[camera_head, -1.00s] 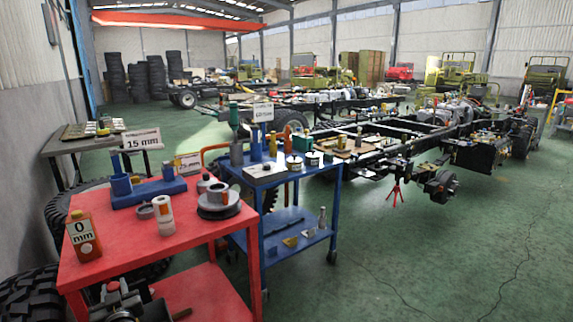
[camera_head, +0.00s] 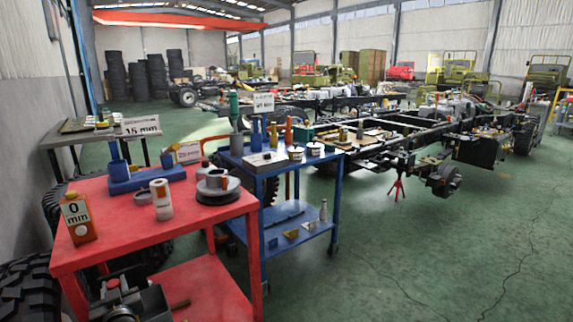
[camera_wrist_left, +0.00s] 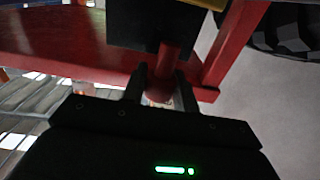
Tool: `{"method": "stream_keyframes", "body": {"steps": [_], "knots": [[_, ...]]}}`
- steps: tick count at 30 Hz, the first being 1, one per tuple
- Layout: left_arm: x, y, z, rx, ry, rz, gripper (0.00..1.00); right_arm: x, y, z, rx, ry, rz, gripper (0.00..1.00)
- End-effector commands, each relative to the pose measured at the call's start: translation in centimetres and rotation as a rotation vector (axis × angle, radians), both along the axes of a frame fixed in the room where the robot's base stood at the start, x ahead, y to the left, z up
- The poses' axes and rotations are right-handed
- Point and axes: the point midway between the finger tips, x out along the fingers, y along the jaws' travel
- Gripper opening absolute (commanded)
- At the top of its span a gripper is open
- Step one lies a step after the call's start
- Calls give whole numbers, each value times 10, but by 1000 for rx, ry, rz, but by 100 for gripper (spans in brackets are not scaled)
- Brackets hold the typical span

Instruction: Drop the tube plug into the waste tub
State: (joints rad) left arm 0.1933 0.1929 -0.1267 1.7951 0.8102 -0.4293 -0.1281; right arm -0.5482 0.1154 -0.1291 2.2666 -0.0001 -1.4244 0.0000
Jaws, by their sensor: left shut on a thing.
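In the left wrist view my left gripper (camera_wrist_left: 161,78) is shut on a reddish cylindrical piece, which I take to be the tube plug (camera_wrist_left: 167,58). Its far end meets or passes in front of a dark block (camera_wrist_left: 130,28); I cannot tell which. In the head view a dark grey shape (camera_head: 130,300) with a brownish rod shows low by the red cart; I cannot tell whether it is my gripper. Two small white tubs (camera_head: 295,154) stand on the blue cart. I cannot tell which container is the waste tub. My right gripper is not in view.
The red cart (camera_head: 110,238) carries an orange bottle, a blue stand, a pale cylinder and a grey round part. The blue cart (camera_head: 300,182) behind it holds several bottles and a sign. Tyres stand at the left. The green floor (camera_head: 420,260) is clear at the right.

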Motion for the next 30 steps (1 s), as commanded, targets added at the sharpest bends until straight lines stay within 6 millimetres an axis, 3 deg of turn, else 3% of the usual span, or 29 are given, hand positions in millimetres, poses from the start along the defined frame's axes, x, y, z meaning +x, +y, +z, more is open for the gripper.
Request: {"method": "stream_keyframes", "body": {"steps": [11,12,18,30], "knots": [[0,0,-1,0,0,0,8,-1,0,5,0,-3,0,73],[0,0,-1,0,0,0,30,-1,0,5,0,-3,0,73],[0,0,-1,0,0,0,55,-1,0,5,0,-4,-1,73],[-10,-9,-2,-4,0,-3,55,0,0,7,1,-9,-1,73]]}}
